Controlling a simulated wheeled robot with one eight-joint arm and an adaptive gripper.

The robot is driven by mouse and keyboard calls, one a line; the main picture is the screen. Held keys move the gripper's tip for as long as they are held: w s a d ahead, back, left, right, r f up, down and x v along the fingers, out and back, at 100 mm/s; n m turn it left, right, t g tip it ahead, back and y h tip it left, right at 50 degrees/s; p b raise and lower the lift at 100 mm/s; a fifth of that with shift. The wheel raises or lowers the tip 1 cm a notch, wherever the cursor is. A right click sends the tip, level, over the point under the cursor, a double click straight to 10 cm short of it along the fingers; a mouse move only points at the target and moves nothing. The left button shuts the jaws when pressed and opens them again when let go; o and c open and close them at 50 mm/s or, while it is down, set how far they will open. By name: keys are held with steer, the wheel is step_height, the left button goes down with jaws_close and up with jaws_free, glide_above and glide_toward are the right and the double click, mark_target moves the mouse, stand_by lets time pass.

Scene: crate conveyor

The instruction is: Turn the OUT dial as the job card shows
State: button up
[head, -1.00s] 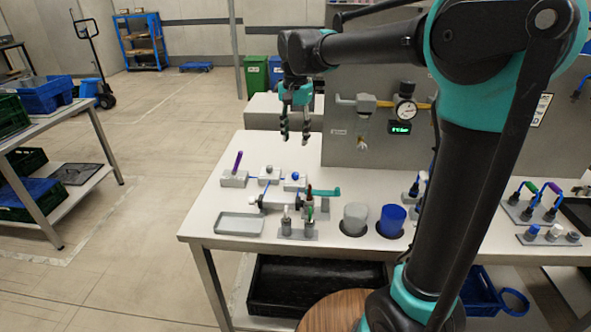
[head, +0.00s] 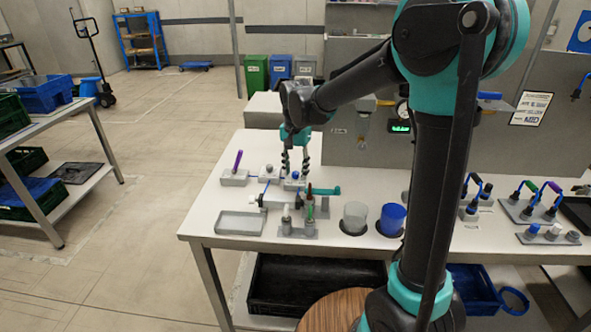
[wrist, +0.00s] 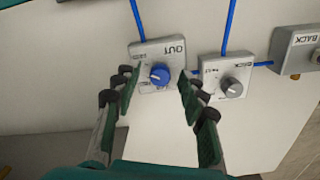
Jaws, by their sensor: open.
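The OUT dial is a blue knob (wrist: 160,74) on a grey box labelled OUT (wrist: 170,48), seen upside down in the wrist view. My gripper (wrist: 157,82) is open, its two fingers on either side of the blue knob, apart from it as far as I can see. In the head view my gripper (head: 295,170) points down over the bench at the small boxes and partly covers them. The job card is probably the white printed sheet (head: 531,108) on the grey panel; its text is too small to read surely.
A grey-knobbed box (wrist: 232,87) stands close beside the OUT box, and another box marked BACK (wrist: 300,48) lies farther right. Blue lines (wrist: 228,25) join the boxes. A grey tray (head: 240,223), a clear cup (head: 355,214) and a blue cup (head: 392,217) sit nearer the bench front.

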jaws_close()
